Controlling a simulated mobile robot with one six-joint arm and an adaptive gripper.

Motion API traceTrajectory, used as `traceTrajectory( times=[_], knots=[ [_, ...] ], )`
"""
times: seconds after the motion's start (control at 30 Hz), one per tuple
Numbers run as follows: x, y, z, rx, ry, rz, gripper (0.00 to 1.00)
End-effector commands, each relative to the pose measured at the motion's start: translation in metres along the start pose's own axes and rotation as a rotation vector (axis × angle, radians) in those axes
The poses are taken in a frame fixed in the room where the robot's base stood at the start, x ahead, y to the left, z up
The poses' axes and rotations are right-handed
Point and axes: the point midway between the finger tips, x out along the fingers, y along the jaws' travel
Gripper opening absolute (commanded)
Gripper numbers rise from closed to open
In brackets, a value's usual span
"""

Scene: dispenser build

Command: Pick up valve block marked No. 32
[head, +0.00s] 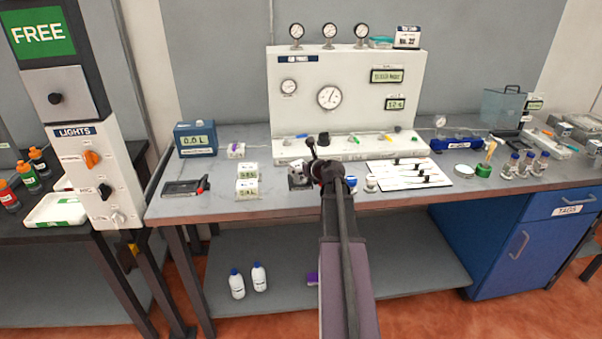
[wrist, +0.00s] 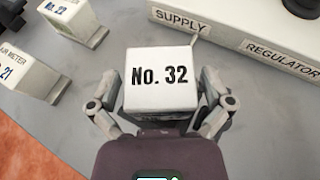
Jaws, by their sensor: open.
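The valve block marked No. 32 (wrist: 160,82) is a white block with black lettering on its top face, seen close up in the wrist view. My gripper (wrist: 157,108) is open, with one finger on the left side of the block and one on the right. I cannot tell whether the fingers touch it. In the head view my gripper (head: 318,172) is over the bench near its front edge, and the block (head: 297,172) shows only partly beside it.
A block marked No. 22 (wrist: 73,20) and one ending in 21 (wrist: 24,72) stand to the left. The Supply Regulator panel base (wrist: 240,35) is behind and right. A white board with black fittings (head: 410,173) lies to the right on the bench (head: 222,207).

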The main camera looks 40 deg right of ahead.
Motion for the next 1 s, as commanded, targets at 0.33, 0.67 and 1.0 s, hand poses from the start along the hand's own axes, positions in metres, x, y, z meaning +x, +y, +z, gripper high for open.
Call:
traceTrajectory(
  times=[0.33,0.67,1.0],
  knots=[
    [-0.0002,-0.0002,-0.0001,0.000,0.000,0.000,0.61],
    [-0.0002,-0.0003,0.0002,0.001,-0.001,0.000,0.19],
    [-0.0026,-0.0005,0.0059,0.001,-0.001,0.000,0.19]
  ],
)
